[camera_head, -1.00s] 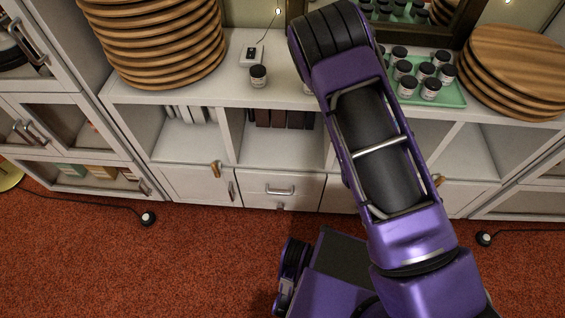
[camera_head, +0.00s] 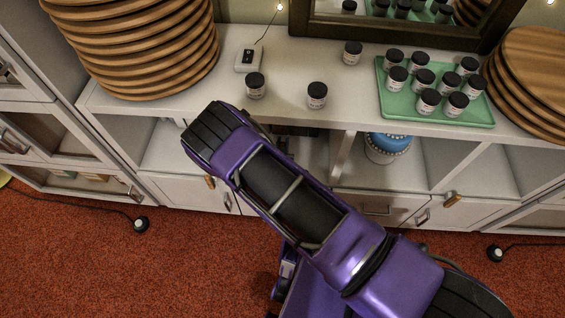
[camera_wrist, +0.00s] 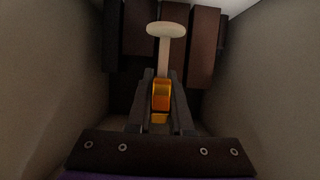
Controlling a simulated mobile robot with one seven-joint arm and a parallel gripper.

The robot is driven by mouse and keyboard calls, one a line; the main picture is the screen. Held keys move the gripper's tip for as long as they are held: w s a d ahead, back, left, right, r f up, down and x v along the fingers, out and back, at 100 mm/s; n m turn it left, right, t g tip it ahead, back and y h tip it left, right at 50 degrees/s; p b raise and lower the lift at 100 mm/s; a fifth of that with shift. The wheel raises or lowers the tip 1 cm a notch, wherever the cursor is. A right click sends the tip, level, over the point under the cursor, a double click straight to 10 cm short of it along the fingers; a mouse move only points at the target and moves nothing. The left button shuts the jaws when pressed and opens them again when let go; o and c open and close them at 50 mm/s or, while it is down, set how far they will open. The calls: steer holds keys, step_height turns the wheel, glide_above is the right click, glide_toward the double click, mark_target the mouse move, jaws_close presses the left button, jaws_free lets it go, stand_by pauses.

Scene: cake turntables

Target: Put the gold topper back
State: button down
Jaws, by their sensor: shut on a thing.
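In the wrist view my gripper (camera_wrist: 161,82) is shut on a small gold-orange piece, which I take as the gold topper (camera_wrist: 161,96). A pale stem with a flat oval head (camera_wrist: 166,30) rises just beyond the fingertips; I cannot tell whether it is one piece with the topper. The gripper is inside a shelf compartment, facing dark upright books (camera_wrist: 203,45) at its back. In the head view my arm reaches over the cabinet front and hides the gripper. A blue cake with a pearly beaded edge (camera_head: 388,150) stands in the compartment right of the arm, partly hidden by the counter.
Compartment walls (camera_wrist: 60,80) stand close on both sides of the gripper. On the countertop (camera_head: 290,75) are loose black-lidded jars (camera_head: 317,95), a green tray (camera_head: 480,112) of more jars, a small white device (camera_head: 248,58), and stacked wooden boards (camera_head: 150,70) at both ends.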

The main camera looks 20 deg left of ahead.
step_height(320, 180, down, 10)
steer(key=shift+a+f+b, duration=0.1)
steer(key=shift+a+b, duration=0.05)
steer(key=shift+b, duration=1)
steer(key=shift+f, duration=0.1)
steer(key=shift+f, duration=0.1)
steer(key=c, duration=0.8)
jaws_free()
steer(key=shift+s+r, duration=0.35)
steer(key=p+v, duration=0.2)
steer(key=v, duration=0.9)
steer(key=shift+s, duration=0.15)
